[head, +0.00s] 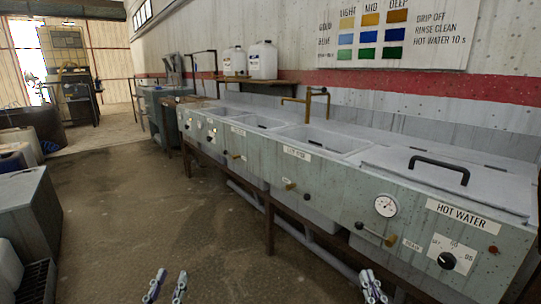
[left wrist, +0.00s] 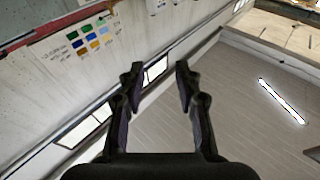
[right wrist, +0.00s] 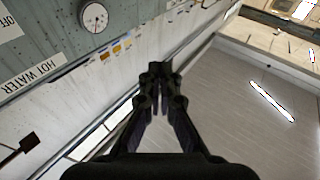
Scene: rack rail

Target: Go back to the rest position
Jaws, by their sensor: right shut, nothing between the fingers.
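My left gripper (head: 166,287) shows at the bottom of the head view, low over the brown floor. Its two fingers stand apart with nothing between them. The left wrist view also shows the open fingers (left wrist: 158,80), with the wall and ceiling behind them. My right gripper (head: 373,288) is at the bottom right of the head view, in front of the hot water tank's front panel. In the right wrist view its fingertips (right wrist: 160,72) are together and hold nothing. Neither gripper touches anything that I can see.
A long grey sink bench (head: 290,158) runs along the right wall, ending near me in a lidded hot water tank (head: 440,178). Its valve handles stick out towards the floor. A grey box (head: 25,215) stands at the left. The floor (head: 130,200) between is clear.

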